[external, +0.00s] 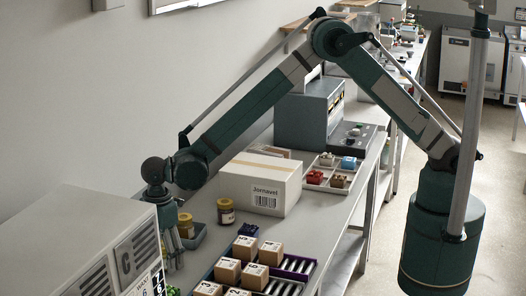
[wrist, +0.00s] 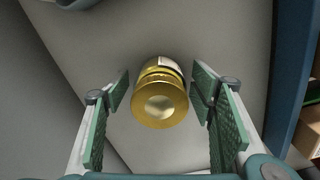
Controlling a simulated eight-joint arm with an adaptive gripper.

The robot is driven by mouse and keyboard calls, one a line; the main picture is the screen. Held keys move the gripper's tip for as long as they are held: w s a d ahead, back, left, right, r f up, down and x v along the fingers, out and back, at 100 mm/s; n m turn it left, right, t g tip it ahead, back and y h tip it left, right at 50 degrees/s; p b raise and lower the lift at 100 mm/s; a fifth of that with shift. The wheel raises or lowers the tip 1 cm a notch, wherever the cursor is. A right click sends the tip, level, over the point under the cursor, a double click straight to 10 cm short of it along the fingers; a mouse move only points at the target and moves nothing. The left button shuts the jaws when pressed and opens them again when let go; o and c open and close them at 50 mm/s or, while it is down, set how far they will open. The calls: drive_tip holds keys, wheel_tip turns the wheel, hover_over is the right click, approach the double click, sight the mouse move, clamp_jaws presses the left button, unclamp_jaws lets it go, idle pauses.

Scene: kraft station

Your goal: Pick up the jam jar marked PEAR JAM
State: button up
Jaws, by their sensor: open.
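My gripper (wrist: 161,92) is open, with its green-padded fingers on either side of a gold-lidded jar (wrist: 160,100) in the wrist view. I see gaps between the jar and both fingers. Only a sliver of its pale label shows, and I cannot read it. In the external view my gripper (external: 174,248) points down at the left end of the bench, partly hidden by the grey machine. Two gold-lidded jars stand near it, one jar (external: 226,212) to the right and another jar (external: 186,226) closer. I cannot tell which is marked PEAR JAM.
A large white carton (external: 261,183) stands behind. Several small numbered boxes (external: 228,270) sit at the front right. A grey machine (external: 75,240) with a vented panel fills the left foreground. A blue edge (wrist: 290,75) runs along the wrist view's right.

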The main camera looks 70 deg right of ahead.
idle(0.3)
drive_tip(key=c, duration=1.2)
drive_tip(key=shift+r, duration=0.15)
drive_tip(key=shift+r, duration=4.85)
